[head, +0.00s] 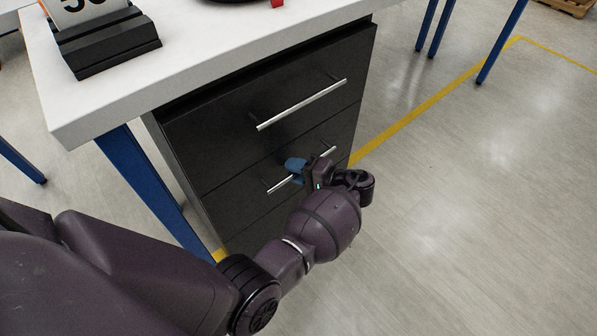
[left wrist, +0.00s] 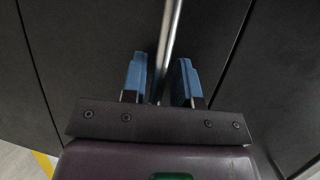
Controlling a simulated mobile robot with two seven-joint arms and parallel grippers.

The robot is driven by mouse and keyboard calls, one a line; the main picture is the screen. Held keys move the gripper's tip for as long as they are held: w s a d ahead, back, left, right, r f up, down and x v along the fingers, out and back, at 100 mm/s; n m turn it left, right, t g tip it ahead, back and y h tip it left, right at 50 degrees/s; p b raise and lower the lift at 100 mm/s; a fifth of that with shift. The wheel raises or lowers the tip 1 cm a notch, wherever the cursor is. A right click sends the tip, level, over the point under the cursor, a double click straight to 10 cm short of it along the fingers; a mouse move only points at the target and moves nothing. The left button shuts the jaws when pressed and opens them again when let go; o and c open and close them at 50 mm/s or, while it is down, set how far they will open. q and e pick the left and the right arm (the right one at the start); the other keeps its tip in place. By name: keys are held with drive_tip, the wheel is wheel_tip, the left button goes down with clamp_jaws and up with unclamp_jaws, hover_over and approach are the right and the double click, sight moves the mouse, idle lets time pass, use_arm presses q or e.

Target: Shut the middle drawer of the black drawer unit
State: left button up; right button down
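The black drawer unit (head: 255,110) stands under the white table top, with drawer fronts stacked one above another. The middle drawer (head: 225,200) has a silver bar handle (head: 279,186). Its front looks flush or nearly flush with the top drawer's front; I see no clear gap. My left gripper (head: 297,168) is at this handle and hides its middle. In the left wrist view, the blue fingers of my left gripper (left wrist: 160,80) stand apart on either side of the handle bar (left wrist: 171,30), with space around the bar. My right gripper is out of view.
The top drawer has its own bar handle (head: 302,105) above my left gripper. The white table top (head: 190,65) overhangs the unit and carries a black stand (head: 105,45). A blue table leg (head: 150,185) is left of the unit. The floor to the right is clear.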

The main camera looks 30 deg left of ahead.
use_arm(q)
drive_tip(key=shift+o, duration=0.5)
drive_tip(key=shift+d, duration=0.1)
drive_tip(key=d+r, duration=0.2)
drive_tip(key=d, duration=0.8)
drive_tip(key=shift+w+d, duration=0.2)
drive_tip(key=shift+d, duration=0.1)
